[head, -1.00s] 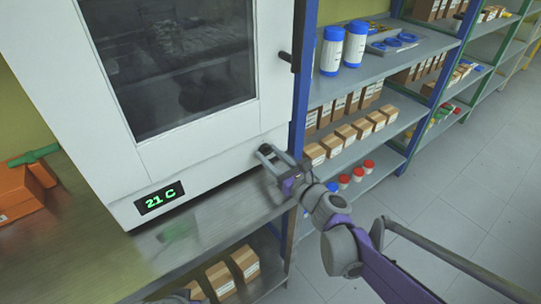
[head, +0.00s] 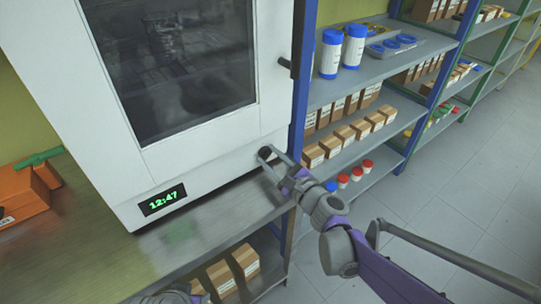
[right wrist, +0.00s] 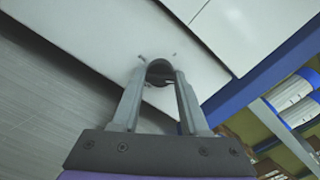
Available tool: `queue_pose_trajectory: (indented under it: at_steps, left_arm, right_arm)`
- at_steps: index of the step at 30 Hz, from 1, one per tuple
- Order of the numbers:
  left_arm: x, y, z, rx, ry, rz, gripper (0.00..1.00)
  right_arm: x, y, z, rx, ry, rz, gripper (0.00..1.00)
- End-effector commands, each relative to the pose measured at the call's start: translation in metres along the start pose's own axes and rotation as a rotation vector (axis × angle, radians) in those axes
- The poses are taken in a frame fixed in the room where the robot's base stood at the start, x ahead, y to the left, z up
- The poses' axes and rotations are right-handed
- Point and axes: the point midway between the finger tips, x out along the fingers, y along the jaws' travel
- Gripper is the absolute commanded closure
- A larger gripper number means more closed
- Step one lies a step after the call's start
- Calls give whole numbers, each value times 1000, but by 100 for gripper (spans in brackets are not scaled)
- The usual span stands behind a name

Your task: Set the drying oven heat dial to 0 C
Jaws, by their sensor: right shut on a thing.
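The white drying oven (head: 215,158) stands on a metal bench, its dark-windowed door closed. Its display (head: 163,199) reads 12:47 in green. The heat dial (head: 265,153) is a dark round knob at the lower right of the oven front. It also shows in the right wrist view (right wrist: 160,72). My right gripper (head: 269,158) is shut on the dial, its fingers on either side of it, also seen in the right wrist view (right wrist: 160,85). The fingers hide much of the dial, and I cannot read a scale. A grey part at the bottom edge may be my left gripper (head: 180,296).
The bench top (head: 120,265) is bare in front of the oven. An orange box (head: 22,195) with a green piece lies at left. A blue-posted shelf (head: 385,65) with bottles and cartons stands close on the right. Open floor lies at the lower right.

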Motion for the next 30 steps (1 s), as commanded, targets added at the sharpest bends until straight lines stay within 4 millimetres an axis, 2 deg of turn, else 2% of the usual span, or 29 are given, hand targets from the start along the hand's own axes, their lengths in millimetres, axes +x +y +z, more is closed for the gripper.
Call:
queue_pose_trajectory:
  at_steps: [18,30]
  left_arm:
    - [-19,0,-11,0,7,0,50]
    - [-26,0,-16,0,10,0,50]
  right_arm:
    - [0,-2,1,-584,0,0,100]
    - [0,-2,1,-879,0,0,100]
